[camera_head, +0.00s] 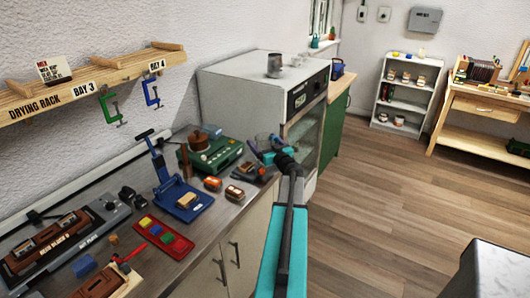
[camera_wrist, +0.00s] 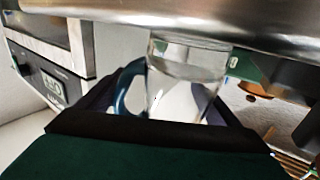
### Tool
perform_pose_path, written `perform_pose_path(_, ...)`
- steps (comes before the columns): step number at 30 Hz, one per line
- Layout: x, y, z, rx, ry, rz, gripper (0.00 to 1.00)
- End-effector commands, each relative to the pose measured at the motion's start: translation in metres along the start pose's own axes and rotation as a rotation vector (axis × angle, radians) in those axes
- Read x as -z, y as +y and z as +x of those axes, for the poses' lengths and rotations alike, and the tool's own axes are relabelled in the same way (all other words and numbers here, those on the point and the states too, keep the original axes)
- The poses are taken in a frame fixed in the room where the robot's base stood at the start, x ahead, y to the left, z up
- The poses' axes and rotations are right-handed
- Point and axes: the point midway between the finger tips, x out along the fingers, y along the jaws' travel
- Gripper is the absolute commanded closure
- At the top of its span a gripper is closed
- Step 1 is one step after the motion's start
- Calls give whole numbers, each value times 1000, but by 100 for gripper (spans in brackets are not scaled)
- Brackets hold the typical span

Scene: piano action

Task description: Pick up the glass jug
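The glass jug (camera_head: 263,141) is clear with a blue handle. In the head view it shows small at the right edge of the workbench, at my gripper (camera_head: 270,150). In the wrist view the jug (camera_wrist: 180,88) stands in the middle, between the two dark fingers of my gripper (camera_wrist: 178,105). Its handle is on the left, by the left finger. The fingers are spread around the glass; whether they press on it I cannot tell. The jug's lower part in the picture is hidden behind the gripper body.
The workbench (camera_head: 90,178) carries a green machine (camera_head: 222,155), a blue press (camera_head: 185,205) and a red tray of coloured blocks (camera_head: 162,236). A white oven (camera_head: 240,85) stands behind the gripper. A grey metal surface (camera_wrist: 230,30) crosses the wrist view's top. The wooden floor is open at right.

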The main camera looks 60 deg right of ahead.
Motion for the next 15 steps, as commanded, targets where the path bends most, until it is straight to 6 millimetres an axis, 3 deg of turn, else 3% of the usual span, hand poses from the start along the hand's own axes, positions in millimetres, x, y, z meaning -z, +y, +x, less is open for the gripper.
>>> perform_pose_path(1, 0, 0, 0, 0, 0, 0, 37)
perform_pose_path(7, 0, 0, 0, -1, 0, 0, 69)
perform_pose_path(15, 2, 0, 0, 0, 3, 1, 69)
